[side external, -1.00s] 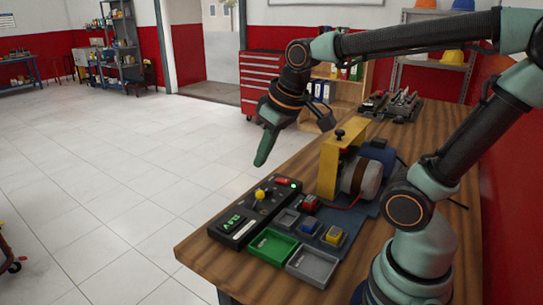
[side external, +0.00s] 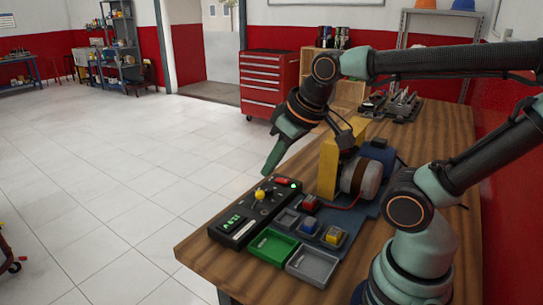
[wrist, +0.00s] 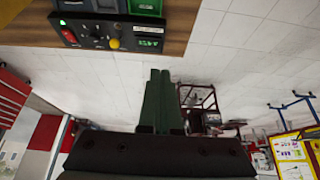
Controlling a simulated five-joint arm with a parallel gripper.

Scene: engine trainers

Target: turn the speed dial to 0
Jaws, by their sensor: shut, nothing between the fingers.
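The display is too small to read. In the wrist view the yellow knob (wrist: 114,43) and display (wrist: 148,43) are at the top left. My gripper (side external: 266,171) is shut and empty, its green fingers pointing down, above and beyond the knob, apart from it. In the wrist view its fingertips (wrist: 159,72) are together.
Open floor lies left of the bench.

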